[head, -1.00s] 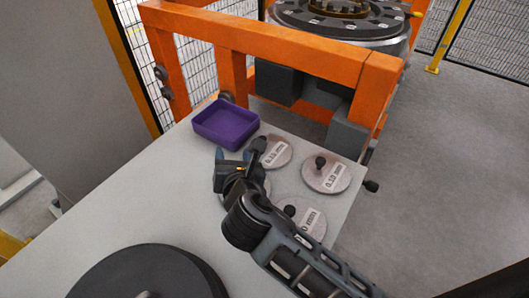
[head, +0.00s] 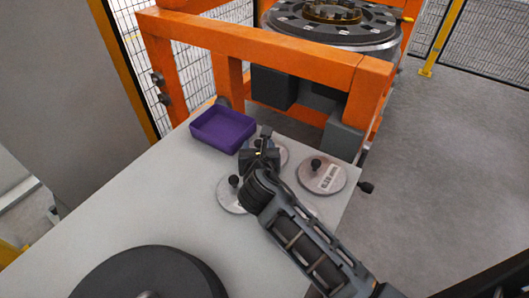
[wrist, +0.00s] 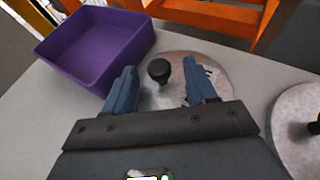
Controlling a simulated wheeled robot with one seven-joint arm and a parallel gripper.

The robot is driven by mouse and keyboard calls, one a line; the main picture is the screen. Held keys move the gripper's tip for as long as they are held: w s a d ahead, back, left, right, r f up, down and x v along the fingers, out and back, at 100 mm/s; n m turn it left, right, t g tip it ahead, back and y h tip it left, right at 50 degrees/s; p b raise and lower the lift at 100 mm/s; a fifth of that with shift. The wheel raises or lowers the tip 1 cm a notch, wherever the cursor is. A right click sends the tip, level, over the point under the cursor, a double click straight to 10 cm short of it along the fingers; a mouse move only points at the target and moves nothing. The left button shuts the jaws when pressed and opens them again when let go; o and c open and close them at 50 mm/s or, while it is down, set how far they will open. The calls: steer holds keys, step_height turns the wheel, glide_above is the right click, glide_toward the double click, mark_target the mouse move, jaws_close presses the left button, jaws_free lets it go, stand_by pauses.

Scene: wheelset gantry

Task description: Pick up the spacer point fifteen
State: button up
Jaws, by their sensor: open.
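Several round grey spacer discs with black knobs lie on the table. My gripper (head: 262,138) is over the back-left disc (head: 284,155), hiding most of it in the head view. In the wrist view this disc (wrist: 175,95) has its black knob (wrist: 159,71) between the two open blue fingers (wrist: 160,67). I cannot tell whether they touch the knob. Its label is mostly behind the right finger and unreadable now; in the earlier head view it seems to read 0.15 mm. Another labelled disc (head: 322,178) lies to the right, and one (head: 230,195) lies left of my arm.
A purple tray (head: 223,131) stands left of my gripper, close by; it also shows in the wrist view (wrist: 95,45). An orange frame (head: 260,45) rises behind the table. A large black disc (head: 150,275) lies at the front. The table's left part (head: 130,200) is clear.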

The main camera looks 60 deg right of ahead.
steer(key=shift+d, duration=0.1)
steer(key=shift+c, duration=0.2)
jaws_close()
